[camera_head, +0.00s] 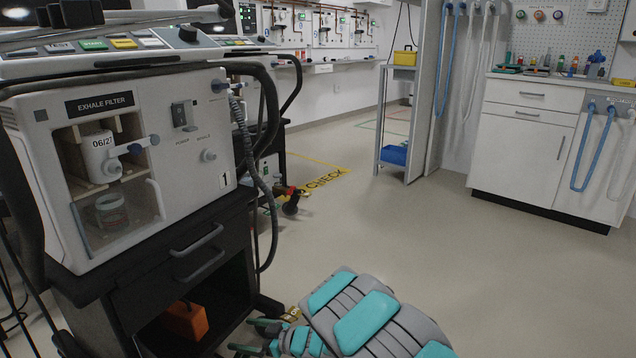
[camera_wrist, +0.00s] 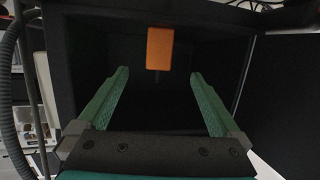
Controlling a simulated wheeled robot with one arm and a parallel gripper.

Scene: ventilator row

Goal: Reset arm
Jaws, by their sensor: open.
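My gripper (camera_head: 248,337) is low at the bottom of the head view, in front of the open lower bay of the black ventilator cart (camera_head: 188,257). In the wrist view my gripper (camera_wrist: 158,76) has its two green fingers wide apart with nothing between them. An orange block (camera_head: 186,320) is in the dark bay; the block also shows beyond the fingertips in the wrist view (camera_wrist: 160,48), apart from them. My grey and teal arm reaches in from the bottom of the head view.
The ventilator (camera_head: 155,115), marked EXHALE FILTER, sits on the cart with dark hoses (camera_head: 262,190) hanging at its right side. A white cabinet (camera_head: 525,140) and a shelf stand (camera_head: 397,120) are at the back. The floor between is clear.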

